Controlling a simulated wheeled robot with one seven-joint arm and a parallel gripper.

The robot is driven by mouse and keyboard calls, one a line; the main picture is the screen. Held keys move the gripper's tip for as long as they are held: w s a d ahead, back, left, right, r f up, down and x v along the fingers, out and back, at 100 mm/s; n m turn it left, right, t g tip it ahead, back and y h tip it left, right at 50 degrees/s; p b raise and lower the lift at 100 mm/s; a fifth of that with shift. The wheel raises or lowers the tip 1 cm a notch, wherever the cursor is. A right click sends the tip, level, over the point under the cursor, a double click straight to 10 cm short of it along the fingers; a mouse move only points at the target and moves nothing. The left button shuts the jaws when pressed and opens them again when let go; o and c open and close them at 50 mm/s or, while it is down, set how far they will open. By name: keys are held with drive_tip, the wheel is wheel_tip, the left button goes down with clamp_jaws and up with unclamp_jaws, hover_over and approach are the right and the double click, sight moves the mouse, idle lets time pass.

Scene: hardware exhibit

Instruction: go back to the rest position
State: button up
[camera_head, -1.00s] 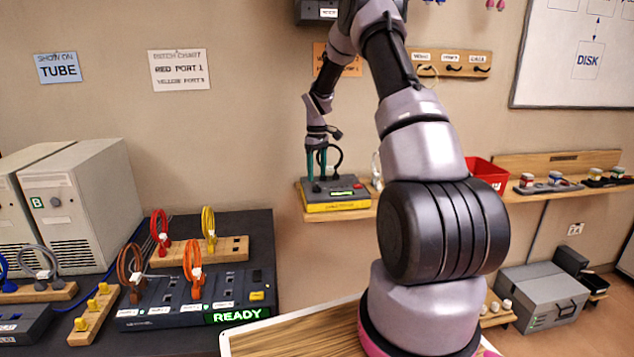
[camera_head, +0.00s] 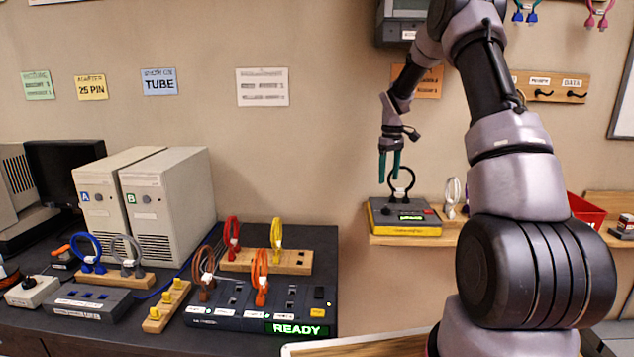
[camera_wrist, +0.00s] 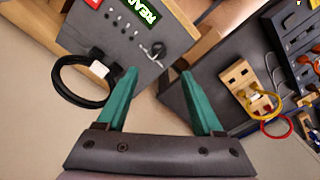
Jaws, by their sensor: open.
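My gripper (camera_head: 389,166) is open and empty, with two green fingers. In the head view it hangs in the air above and a little left of a grey and yellow box (camera_head: 404,230) on the wall shelf. In the wrist view the fingers (camera_wrist: 152,98) are apart with nothing between them. A black cable loop (camera_head: 402,182) stands on the box, clear of the fingers; it also shows in the wrist view (camera_wrist: 72,100) left of them. My arm fills the right of the head view.
A dark table (camera_head: 120,340) at left holds beige computers (camera_head: 175,205), a READY patch panel (camera_head: 230,318) and wooden cable racks (camera_head: 268,261). A wall shelf (camera_head: 395,240) runs right past a white coil (camera_head: 452,195) to a red bin (camera_head: 586,211).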

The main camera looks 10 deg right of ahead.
drive_tip(key=s+a+r+m+t, duration=0.2)
drive_tip(key=s+a+r, duration=0.2)
drive_tip(key=s+r, duration=0.55)
drive_tip(key=s+a+r+m+t, duration=0.2)
drive_tip(key=s+a+r+m, duration=0.1)
drive_tip(key=s+r, duration=0.65)
drive_tip(key=s+a+r+m+t+y, duration=0.1)
drive_tip(key=s+a+r+m, duration=0.1)
drive_tip(key=s, duration=0.7)
drive_tip(key=s+a+r+m+t+y, duration=0.1)
drive_tip(key=s+a+r+m+t, duration=0.1)
drive_tip(key=s, duration=0.8)
drive_tip(key=shift+s+a+m, duration=0.2)
drive_tip(key=shift+a+m, duration=0.1)
drive_tip(key=shift+m, duration=0.1)
drive_tip(key=shift+c, duration=0.3)
